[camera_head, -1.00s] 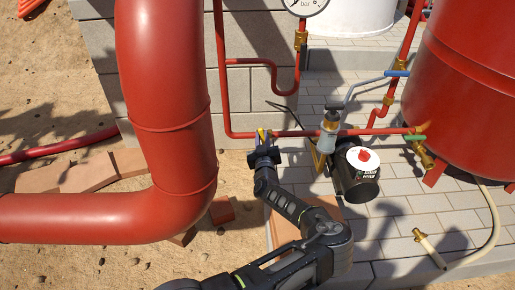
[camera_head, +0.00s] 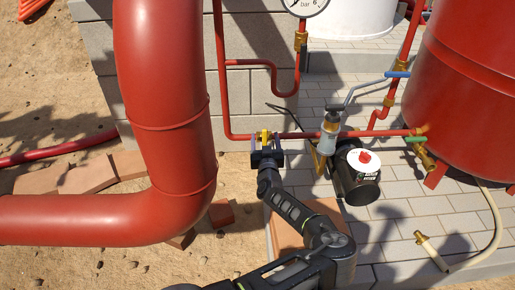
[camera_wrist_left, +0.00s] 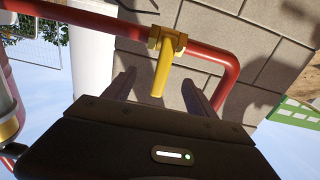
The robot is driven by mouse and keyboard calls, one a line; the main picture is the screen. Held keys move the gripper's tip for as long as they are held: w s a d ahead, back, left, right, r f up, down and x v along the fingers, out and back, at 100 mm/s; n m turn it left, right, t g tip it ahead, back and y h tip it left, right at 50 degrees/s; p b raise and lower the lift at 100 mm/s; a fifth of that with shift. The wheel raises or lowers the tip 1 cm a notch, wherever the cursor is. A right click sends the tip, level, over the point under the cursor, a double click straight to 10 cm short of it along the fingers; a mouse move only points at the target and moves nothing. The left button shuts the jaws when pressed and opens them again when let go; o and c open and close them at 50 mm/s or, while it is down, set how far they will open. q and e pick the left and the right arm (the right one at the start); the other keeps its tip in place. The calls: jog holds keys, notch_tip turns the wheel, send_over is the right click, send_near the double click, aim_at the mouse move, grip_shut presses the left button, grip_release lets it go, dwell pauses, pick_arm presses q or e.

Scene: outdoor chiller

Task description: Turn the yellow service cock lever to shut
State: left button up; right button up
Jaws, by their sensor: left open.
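The yellow service cock lever (camera_wrist_left: 161,72) sits on a brass fitting on the thin red pipe (camera_wrist_left: 90,20). In the left wrist view it points toward my gripper, between the two fingers and apart from both. My right gripper is not in view.
A thick red pipe (camera_head: 170,100) stands left of my arm. A black pump (camera_head: 355,180) with a red knob and a grey-handled device (camera_head: 329,130) are close on the right. A blue-handled valve (camera_head: 397,74) and red tank (camera_head: 470,90) stand farther right.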

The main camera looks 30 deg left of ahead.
pick_arm(q)
jog(key=shift+s+d+r+p, duration=0.15)
jog(key=shift+s+d+p, duration=0.2)
jog(key=shift+p, duration=0.1)
jog(key=p+v, duration=0.3)
jog(key=v, duration=0.3)
jog(key=p+v, duration=0.2)
jog(key=v, duration=0.6)
dwell(0.3)
jog(key=shift+a, duration=0.1)
